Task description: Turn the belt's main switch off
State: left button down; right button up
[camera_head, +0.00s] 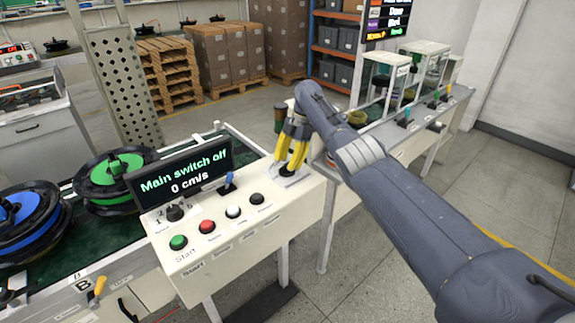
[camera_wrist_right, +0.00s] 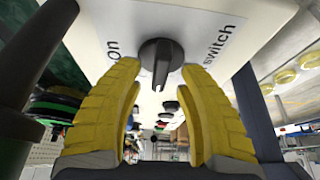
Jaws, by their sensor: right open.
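The main switch is a dark rotary knob (camera_wrist_right: 161,56) on a white panel, with "On" printed to its left and "switch" to its right in the right wrist view. My right gripper (camera_wrist_right: 160,70) is open, its yellow fingers on either side of the knob's lower part; I cannot tell whether they touch it. In the head view my right gripper (camera_head: 289,160) points down at the right end of the control panel (camera_head: 235,240) and largely hides the knob. The display (camera_head: 182,172) reads "Main switch off" and "0 cm/s". My left gripper is not in view.
A blue-tipped lever (camera_head: 229,181), a dial (camera_head: 174,212), a green button (camera_head: 178,242), a red button (camera_head: 207,226) and other buttons sit left of the gripper. A second bench (camera_head: 425,125) stands behind my right arm.

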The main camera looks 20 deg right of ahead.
aim_at(288, 163)
notch_tip(288, 163, up, 9)
jog(key=shift+f, duration=0.15)
dwell(0.5)
